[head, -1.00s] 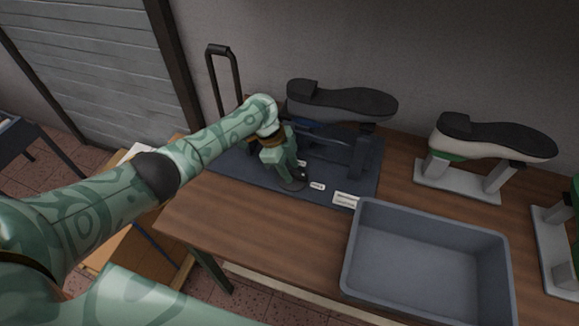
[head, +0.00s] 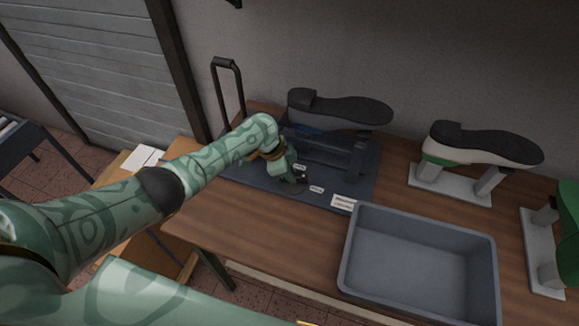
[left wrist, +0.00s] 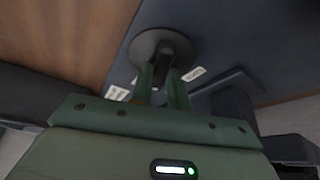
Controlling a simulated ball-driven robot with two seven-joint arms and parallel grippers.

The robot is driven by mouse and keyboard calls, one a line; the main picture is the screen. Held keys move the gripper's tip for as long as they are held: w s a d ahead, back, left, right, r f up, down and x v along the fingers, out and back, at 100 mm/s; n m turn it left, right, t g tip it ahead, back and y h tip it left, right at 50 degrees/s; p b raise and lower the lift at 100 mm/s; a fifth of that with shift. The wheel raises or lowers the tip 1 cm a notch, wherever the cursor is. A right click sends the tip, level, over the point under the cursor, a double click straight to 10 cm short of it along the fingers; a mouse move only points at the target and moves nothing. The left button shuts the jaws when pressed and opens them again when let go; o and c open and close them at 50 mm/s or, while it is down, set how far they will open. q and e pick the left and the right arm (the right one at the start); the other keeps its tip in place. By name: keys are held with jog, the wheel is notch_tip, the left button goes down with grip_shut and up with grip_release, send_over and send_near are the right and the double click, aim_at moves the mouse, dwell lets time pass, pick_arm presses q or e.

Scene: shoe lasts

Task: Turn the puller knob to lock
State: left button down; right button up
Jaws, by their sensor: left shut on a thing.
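The puller knob shows in the left wrist view as a dark round base (left wrist: 150,44) with a dark grip between my fingers. It belongs to a dark blue puller bench (head: 250,178) on the wooden table. My left gripper (left wrist: 162,80) is shut on the knob's grip; in the head view the gripper (head: 299,176) is tilted over the bench's front and covers most of the knob. Small white labels (head: 317,189) lie by the knob; their text is too small to read. A dark shoe, sole up (head: 340,107), sits on the bench. My right gripper is not in view.
A grey open bin (head: 420,275) stands to the right, in front of the bench. A white-and-green shoe, sole up on a stand (head: 450,182), is farther right. A tall black handle (head: 228,90) rises at the bench's left. The table's front left is clear.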

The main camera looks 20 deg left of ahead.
pick_arm(q)
jog(key=n+p, duration=0.1)
jog(key=n+t+p, duration=0.1)
jog(key=n, duration=0.1)
jog(key=n+p, duration=0.1)
jog(key=p, duration=0.1)
jog(key=shift+s+d+r+n+t+y, duration=0.2)
jog(key=shift+r+n+t+y, duration=0.1)
jog(key=shift+y, duration=0.1)
jog(key=n+p, duration=0.1)
jog(key=n, duration=0.1)
jog(key=n+t+y+p, duration=0.1)
jog(key=n+p, duration=0.1)
jog(key=shift+s+d+f+n, duration=0.1)
jog(key=shift+d+f+n, duration=0.05)
jog(key=shift+n, duration=0.15)
jog(key=shift+d+n+y+p, duration=0.1)
jog(key=shift+n+y+p, duration=0.55)
jog(key=shift+n, duration=0.55)
jog(key=shift+f+n+t+y, duration=0.1)
jog(key=shift+n+t+y, duration=0.3)
jog(key=shift+n, duration=0.6)
jog(key=c, duration=1.3)
grip_release()
jog(key=shift+c, duration=0.2)
